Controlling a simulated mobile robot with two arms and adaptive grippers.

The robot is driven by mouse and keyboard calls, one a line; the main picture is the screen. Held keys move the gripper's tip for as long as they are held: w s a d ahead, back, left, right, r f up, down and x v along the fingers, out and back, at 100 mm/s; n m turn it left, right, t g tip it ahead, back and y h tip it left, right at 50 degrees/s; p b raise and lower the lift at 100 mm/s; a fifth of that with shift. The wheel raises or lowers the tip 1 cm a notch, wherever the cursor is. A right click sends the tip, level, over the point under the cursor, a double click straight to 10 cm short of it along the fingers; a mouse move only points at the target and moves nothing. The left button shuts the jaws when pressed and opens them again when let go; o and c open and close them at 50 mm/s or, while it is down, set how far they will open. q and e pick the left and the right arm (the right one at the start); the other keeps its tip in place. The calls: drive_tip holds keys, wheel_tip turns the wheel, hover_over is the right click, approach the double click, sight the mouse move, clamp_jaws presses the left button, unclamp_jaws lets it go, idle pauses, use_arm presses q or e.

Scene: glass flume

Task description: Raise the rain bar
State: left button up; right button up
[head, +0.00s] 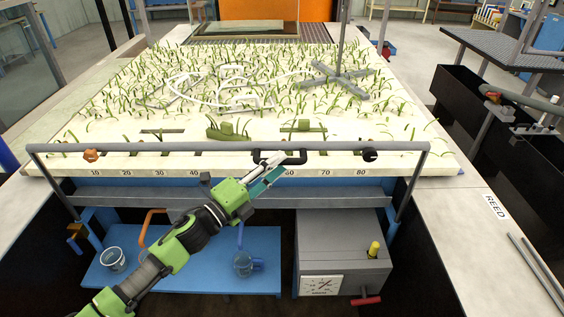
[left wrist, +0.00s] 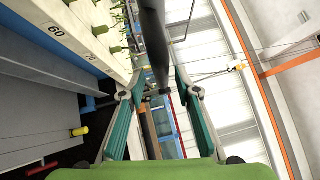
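A grey horizontal bar (head: 200,147), which looks like the rain bar, spans the front of the planted bed, low over its numbered edge. A black handle (head: 293,158) sits near its middle. My left gripper (head: 275,170) is at this handle, just below and in front of the bar. In the left wrist view its two teal-padded fingers (left wrist: 161,75) stand apart. A dark bar-like part (left wrist: 153,40) shows between and beyond the fingertips. I cannot tell whether the fingers touch it. My right gripper is not in view.
Green shoots cover the bed (head: 150,120).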

use_arm(q)
drive_tip(key=v, duration=0.9)
drive_tip(key=shift+s+a, duration=0.2)
drive_tip(key=shift+f, duration=0.1)
